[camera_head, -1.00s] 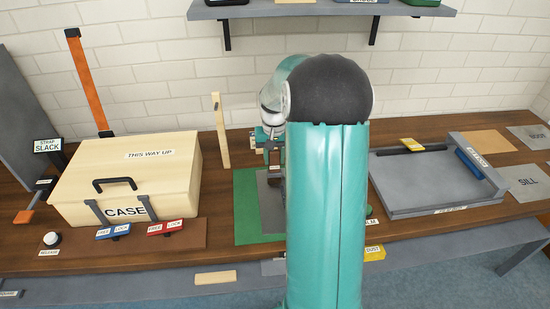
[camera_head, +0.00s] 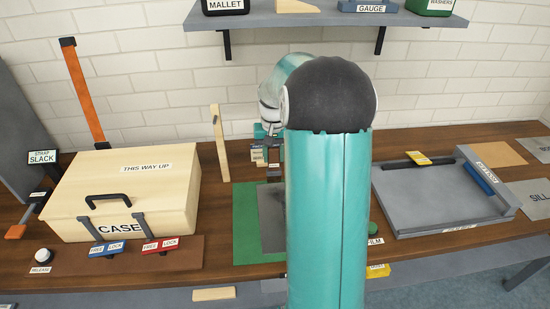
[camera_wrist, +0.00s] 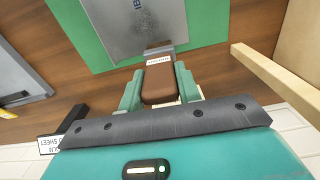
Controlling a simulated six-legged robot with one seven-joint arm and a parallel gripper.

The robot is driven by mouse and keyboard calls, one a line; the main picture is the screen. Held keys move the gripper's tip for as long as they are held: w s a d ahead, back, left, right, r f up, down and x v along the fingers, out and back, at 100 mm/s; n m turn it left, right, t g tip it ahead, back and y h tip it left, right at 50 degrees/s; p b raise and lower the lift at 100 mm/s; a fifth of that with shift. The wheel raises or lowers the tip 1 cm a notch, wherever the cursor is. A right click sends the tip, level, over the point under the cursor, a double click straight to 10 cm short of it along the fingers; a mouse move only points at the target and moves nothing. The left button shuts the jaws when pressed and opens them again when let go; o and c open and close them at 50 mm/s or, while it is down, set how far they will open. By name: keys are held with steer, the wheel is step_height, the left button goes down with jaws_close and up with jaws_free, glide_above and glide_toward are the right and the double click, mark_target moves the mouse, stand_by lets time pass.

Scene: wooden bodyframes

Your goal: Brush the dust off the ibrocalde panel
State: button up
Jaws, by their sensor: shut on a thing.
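The ibrocalde panel is a grey plate (camera_wrist: 150,32) on a green mat (camera_wrist: 80,32), with letters starting "IB" partly in view in the wrist view. In the head view the plate (camera_head: 271,212) and mat (camera_head: 245,225) lie on the bench, partly hidden by my arm. My gripper (camera_wrist: 159,82) is shut on a brush (camera_wrist: 160,88) by its brown handle. The brush's metal-coloured head end lies over or at the plate's near edge; I cannot tell whether it touches. In the head view my gripper (camera_head: 268,150) is half hidden behind my arm.
A wooden case (camera_head: 130,190) stands left of the mat, with an upright wooden post (camera_head: 220,143) between them. A grey tray (camera_head: 420,205) lies to the right, with a yellow-labelled thing (camera_head: 418,158) at its back edge. A shelf (camera_head: 330,20) hangs above.

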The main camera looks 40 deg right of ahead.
steer(key=shift+w+r, duration=0.2)
steer(key=shift+r, duration=0.1)
steer(key=shift+s+r, duration=0.2)
steer(key=shift+r, duration=0.7)
steer(key=shift+w+r, duration=0.1)
steer(key=shift+r, duration=1.35)
